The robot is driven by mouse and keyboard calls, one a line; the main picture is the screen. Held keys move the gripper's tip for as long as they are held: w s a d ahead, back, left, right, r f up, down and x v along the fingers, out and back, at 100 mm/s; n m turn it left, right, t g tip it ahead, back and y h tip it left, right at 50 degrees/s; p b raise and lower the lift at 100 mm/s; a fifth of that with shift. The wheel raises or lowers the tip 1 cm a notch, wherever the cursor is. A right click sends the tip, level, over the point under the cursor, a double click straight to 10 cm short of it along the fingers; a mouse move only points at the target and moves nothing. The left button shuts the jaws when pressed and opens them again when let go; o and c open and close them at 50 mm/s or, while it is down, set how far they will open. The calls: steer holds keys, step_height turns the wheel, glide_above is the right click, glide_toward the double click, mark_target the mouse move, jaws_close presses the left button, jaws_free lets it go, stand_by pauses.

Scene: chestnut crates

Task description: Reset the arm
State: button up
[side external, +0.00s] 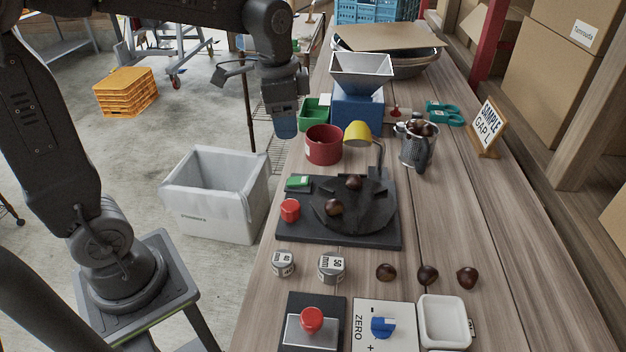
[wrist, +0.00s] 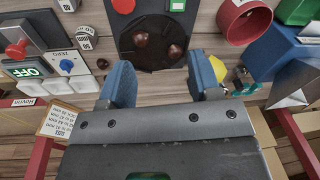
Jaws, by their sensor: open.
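My gripper (side external: 286,128) hangs with its fingers pointing down, over the left edge of the wooden table (side external: 500,230), left of the red cup. In the wrist view its two blue fingers stand wide apart with nothing between them (wrist: 162,76). Past the fingers the wrist view shows a black plate device (wrist: 150,62) bearing two chestnuts (wrist: 140,39). In the side view this black device (side external: 375,235) also carries a red button and a green one, with its chestnuts (side external: 333,207) on the dark disc.
A red cup (side external: 323,150), a yellow scoop (side external: 357,134), a blue box with a metal hopper (side external: 361,68) and a metal mug of chestnuts (side external: 416,155) stand nearby. Three chestnuts (side external: 428,274) lie in front. A white bin (side external: 215,224) stands on the floor left of the table.

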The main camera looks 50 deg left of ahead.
steer(key=s+d+n+t, duration=0.4)
steer(key=s+n, duration=0.2)
steer(key=s, duration=0.8)
steer(key=shift+d+r, duration=0.15)
steer(key=shift+r, duration=0.1)
